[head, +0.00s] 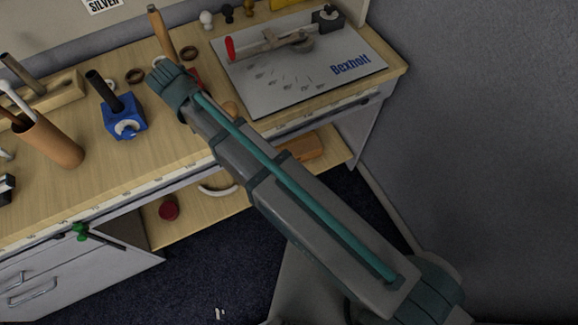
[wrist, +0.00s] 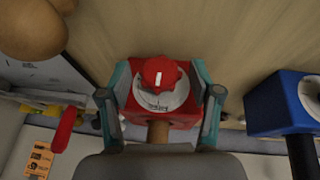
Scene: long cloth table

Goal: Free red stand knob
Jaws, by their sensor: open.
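In the wrist view, the red stand (wrist: 181,121) shows a red knob (wrist: 158,73) with a white mark, set over a pale round dial. A brown wooden post runs from the stand toward my palm. My gripper (wrist: 161,88) is open, with one finger on each side of the stand and knob. I cannot tell whether the fingers touch the stand's sides. In the head view, my wrist and arm hide most of the red stand; a small red part (head: 195,76) shows beside them. The fingertips are hidden there.
A blue stand (head: 125,117) with a dark post is left of my arm; it also shows in the wrist view (wrist: 286,104). A brown cup (head: 50,140) stands farther left. A grey board (head: 330,88) with a red-handled device lies right. Small rings and knobs lie behind.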

